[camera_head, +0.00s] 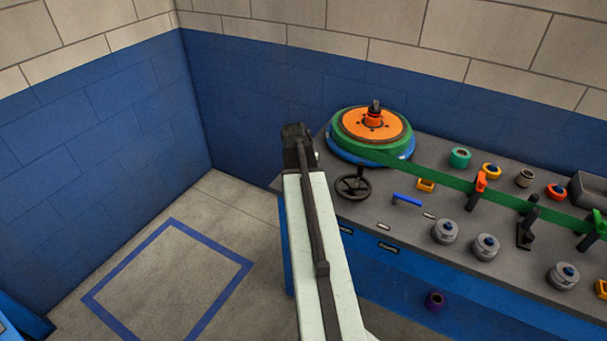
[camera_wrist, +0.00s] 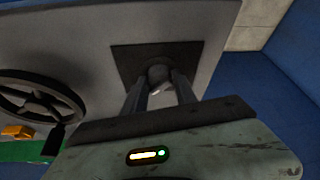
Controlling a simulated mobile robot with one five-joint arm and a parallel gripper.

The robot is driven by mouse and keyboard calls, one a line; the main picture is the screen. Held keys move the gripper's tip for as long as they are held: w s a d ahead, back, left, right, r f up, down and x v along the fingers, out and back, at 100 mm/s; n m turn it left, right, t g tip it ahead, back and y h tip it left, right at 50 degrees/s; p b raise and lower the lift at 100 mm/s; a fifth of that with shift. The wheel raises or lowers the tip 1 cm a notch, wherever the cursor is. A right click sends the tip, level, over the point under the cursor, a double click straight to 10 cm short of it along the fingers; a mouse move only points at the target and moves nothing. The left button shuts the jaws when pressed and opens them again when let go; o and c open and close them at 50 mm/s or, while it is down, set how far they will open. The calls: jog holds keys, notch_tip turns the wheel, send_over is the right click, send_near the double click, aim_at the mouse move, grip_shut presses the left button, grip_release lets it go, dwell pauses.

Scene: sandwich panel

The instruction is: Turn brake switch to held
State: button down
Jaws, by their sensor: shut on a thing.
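In the wrist view, a rounded grey knob (camera_wrist: 158,72), which I take to be the brake switch, stands on a dark square plate (camera_wrist: 124,60) on the grey panel. The two fingers of my gripper (camera_wrist: 160,86) reach to the knob from either side and are shut on it. A small pale mark shows on the knob between the fingers. I cannot tell from this which setting the switch is at. In the head view my arm covers the left end of the panel, so the switch and gripper are hidden there.
A black handwheel (camera_head: 353,187) stands close to the switch; it also shows in the wrist view (camera_wrist: 42,98). Behind it is an orange and green reel (camera_head: 371,125) with a green band (camera_head: 445,178). Knobs and posts fill the panel's right. The floor at left is clear.

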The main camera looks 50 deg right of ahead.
jog(key=c, duration=1)
grip_release()
jog(key=shift+d, duration=0.1)
jog(key=p+v, duration=0.7)
jog(key=v, duration=0.1)
jog(key=shift+f, duration=0.1)
